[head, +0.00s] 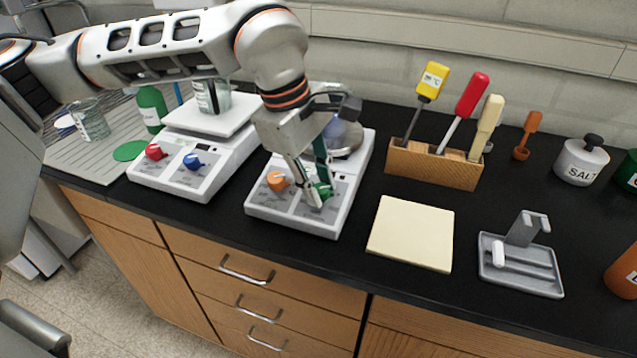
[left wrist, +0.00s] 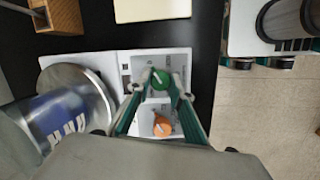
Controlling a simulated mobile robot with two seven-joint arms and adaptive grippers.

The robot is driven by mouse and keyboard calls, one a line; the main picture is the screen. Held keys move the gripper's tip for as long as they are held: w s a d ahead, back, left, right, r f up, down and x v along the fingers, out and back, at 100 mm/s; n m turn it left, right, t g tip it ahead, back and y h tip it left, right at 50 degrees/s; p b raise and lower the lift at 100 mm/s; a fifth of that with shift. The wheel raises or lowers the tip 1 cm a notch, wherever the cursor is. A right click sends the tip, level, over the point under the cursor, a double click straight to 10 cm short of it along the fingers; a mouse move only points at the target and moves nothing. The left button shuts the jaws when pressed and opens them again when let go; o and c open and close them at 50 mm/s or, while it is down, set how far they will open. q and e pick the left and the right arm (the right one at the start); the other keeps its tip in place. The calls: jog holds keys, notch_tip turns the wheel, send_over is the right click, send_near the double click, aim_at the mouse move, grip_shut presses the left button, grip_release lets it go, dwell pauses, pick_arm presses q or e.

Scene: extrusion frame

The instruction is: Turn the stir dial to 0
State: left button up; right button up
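Two white devices with dials stand on the black counter. The right device (head: 262,213) has an orange dial (head: 278,181) and a green dial (head: 322,189). The left wrist view also shows its green dial (left wrist: 160,79) and orange dial (left wrist: 162,126). The dial labels are too small to read, so I cannot tell which one is marked stir. My left gripper (head: 316,194) reaches down to the green dial. In the left wrist view its fingers (left wrist: 162,83) are close on both sides of that dial and appear shut on it. My right gripper is not clearly shown.
The left device (head: 180,182) has red and blue dials and a beaker on top. A metal vessel (left wrist: 85,105) sits on the right device. A pale yellow pad (head: 411,233), a wooden tool holder (head: 432,165) and a grey stand (head: 520,264) lie to the right.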

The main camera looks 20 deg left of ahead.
pick_arm(q)
jog(key=shift+o, duration=1.3)
jog(key=shift+r, duration=0.1)
jog(key=v, duration=1.2)
